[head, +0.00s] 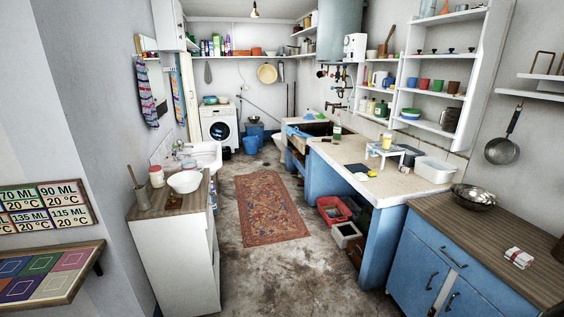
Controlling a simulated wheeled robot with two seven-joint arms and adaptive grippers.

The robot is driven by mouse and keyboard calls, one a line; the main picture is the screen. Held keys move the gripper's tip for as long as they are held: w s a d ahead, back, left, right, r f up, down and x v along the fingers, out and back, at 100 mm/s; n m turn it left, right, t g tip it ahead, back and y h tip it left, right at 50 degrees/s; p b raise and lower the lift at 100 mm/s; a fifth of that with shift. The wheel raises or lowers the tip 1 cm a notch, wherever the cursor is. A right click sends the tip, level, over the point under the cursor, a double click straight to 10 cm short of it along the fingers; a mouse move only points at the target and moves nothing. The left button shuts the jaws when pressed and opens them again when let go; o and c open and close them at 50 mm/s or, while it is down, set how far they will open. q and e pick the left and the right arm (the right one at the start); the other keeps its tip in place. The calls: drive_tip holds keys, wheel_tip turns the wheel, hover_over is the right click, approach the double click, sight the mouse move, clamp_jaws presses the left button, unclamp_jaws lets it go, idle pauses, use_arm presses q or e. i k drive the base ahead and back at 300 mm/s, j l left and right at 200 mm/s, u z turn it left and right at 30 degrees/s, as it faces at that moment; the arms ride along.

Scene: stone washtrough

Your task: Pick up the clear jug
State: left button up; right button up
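I cannot surely pick out the clear jug at this distance. A small yellow container (387,143) sits on a little white stand (384,153) on the long counter and is too small to make out. Neither of my grippers is in view.
The pale counter (352,160) on blue supports runs along the right, with a white tub (434,170). A blue cabinet (440,262) is nearer, with a metal colander (473,197). A white cabinet (175,262) stands left. A patterned rug (264,208) lies on open floor between.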

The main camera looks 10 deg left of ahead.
sight(193, 168)
drive_tip(key=i+u, duration=0.15)
drive_tip(key=i, duration=0.3)
drive_tip(key=i+l+u, duration=0.1)
drive_tip(key=i, duration=0.3)
drive_tip(key=i+l+u, duration=0.1)
drive_tip(key=i+u, duration=0.35)
drive_tip(key=i+l+u, duration=0.2)
drive_tip(key=u, duration=0.25)
drive_tip(key=i+l+u, duration=0.25)
drive_tip(key=u, duration=0.2)
drive_tip(key=i+l+u, duration=0.15)
drive_tip(key=l+u, duration=0.3)
drive_tip(key=i+l+u, duration=0.2)
drive_tip(key=l+u, duration=0.25)
drive_tip(key=l, duration=0.35)
drive_tip(key=l+u, duration=0.45)
drive_tip(key=l, duration=0.3)
